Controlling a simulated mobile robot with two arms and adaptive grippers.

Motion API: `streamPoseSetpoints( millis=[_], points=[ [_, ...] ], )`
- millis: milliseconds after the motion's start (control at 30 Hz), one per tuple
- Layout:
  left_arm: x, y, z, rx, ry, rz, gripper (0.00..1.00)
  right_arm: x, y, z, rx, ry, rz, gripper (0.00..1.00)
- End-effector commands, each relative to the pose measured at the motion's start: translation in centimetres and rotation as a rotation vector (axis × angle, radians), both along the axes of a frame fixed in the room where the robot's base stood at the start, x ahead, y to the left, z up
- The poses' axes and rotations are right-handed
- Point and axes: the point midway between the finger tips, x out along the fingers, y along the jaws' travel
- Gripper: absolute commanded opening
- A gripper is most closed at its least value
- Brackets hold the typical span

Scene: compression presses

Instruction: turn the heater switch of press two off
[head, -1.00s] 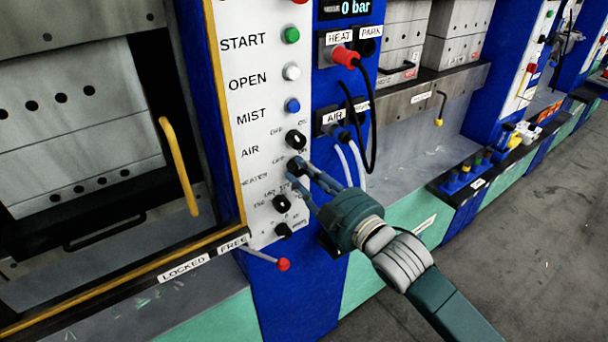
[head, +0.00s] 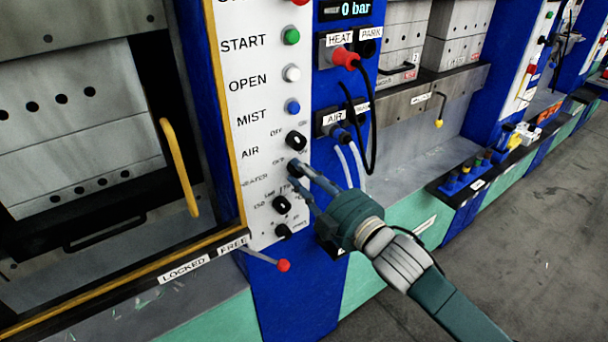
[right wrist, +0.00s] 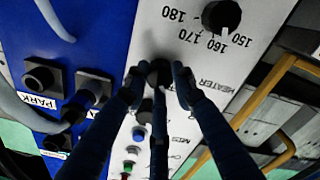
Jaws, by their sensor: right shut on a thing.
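The heater switch is a small black knob (right wrist: 158,72) beside the HEATER label on the white control panel (head: 262,110). In the head view its place is largely covered by the fingers of my right gripper (head: 294,176). In the right wrist view my right gripper (right wrist: 158,88) has its fingers on both sides of the knob, shut on it. The knob's pointer is hidden, so I cannot tell its setting. No press number is readable on this panel. My left gripper is in neither view.
The AIR knob (head: 296,140) sits just above, and a temperature dial (head: 281,204) just below. Hoses (head: 352,163) hang close to the right of the gripper. A red-tipped lever (head: 283,265) sticks out below. A yellow handle (head: 178,166) is on the left.

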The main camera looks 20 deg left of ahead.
Motion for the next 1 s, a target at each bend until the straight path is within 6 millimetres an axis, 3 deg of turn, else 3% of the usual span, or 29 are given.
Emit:
streamPoseSetpoints(
  millis=[67, 100, 200, 567, 1000],
  points=[
    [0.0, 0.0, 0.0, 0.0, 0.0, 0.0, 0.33, 0.1, -0.1, -0.6, -0.009, 0.006, -0.004, 0.0],
    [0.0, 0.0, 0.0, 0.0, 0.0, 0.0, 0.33, 0.1, -0.1, -0.6, -0.008, 0.006, -0.004, 0.27],
    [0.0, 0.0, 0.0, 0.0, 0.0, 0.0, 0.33, 0.1, -0.1, -0.5, -0.008, 0.006, -0.004, 0.44],
    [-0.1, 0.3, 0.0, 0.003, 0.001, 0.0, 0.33, -0.3, -0.5, -0.2, -0.003, 0.003, -0.001, 0.44],
    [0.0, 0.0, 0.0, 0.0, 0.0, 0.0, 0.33, -5.4, -7.2, -0.4, -0.006, 0.005, -0.004, 0.44]
  ],
)
